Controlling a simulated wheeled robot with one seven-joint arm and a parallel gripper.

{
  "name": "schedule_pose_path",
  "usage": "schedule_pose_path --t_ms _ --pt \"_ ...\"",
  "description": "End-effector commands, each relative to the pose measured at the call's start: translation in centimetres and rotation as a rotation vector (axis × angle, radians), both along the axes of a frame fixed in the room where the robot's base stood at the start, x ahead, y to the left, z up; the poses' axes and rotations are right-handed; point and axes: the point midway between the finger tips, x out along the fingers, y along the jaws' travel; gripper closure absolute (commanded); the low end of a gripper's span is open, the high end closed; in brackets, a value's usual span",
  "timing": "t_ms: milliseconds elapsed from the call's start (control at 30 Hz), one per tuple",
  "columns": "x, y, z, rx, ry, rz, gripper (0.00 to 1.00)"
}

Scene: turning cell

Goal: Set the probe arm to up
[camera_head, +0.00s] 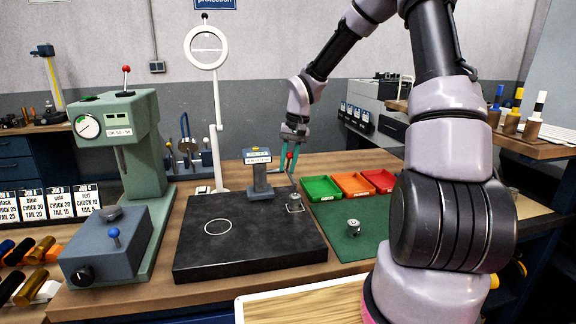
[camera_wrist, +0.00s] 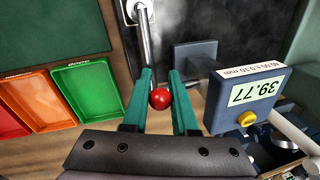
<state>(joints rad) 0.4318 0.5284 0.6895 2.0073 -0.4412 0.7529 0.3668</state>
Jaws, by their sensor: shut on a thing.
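The gauge (camera_head: 259,173) stands at the back of the dark plate, and in the wrist view its display (camera_wrist: 245,92) reads 39.77. The probe arm's red ball knob (camera_head: 290,155) shows beside the gauge, and it also shows in the wrist view (camera_wrist: 160,98). My gripper (camera_head: 288,168) points down there with its teal fingers shut on the red knob. A silver rod (camera_wrist: 147,42) runs away from the knob in the wrist view; its link to the gauge is partly hidden.
A small metal part (camera_head: 295,200) sits on the dark plate (camera_head: 250,245) below my gripper. Green (camera_head: 321,188), orange (camera_head: 352,184) and red (camera_head: 379,180) trays stand to the right. A white magnifier stand (camera_head: 219,130) rises to the left, beside a green press (camera_head: 140,150).

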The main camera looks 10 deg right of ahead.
Motion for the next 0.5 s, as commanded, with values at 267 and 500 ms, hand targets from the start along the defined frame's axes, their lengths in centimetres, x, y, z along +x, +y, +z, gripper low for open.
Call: schedule_pose_path --t_ms 267,500 --pt "-0.50 0.26 -0.44 0.003 0.049 0.002 1.00" --pt "-0.02 0.32 -0.04 0.003 0.174 0.002 1.00"
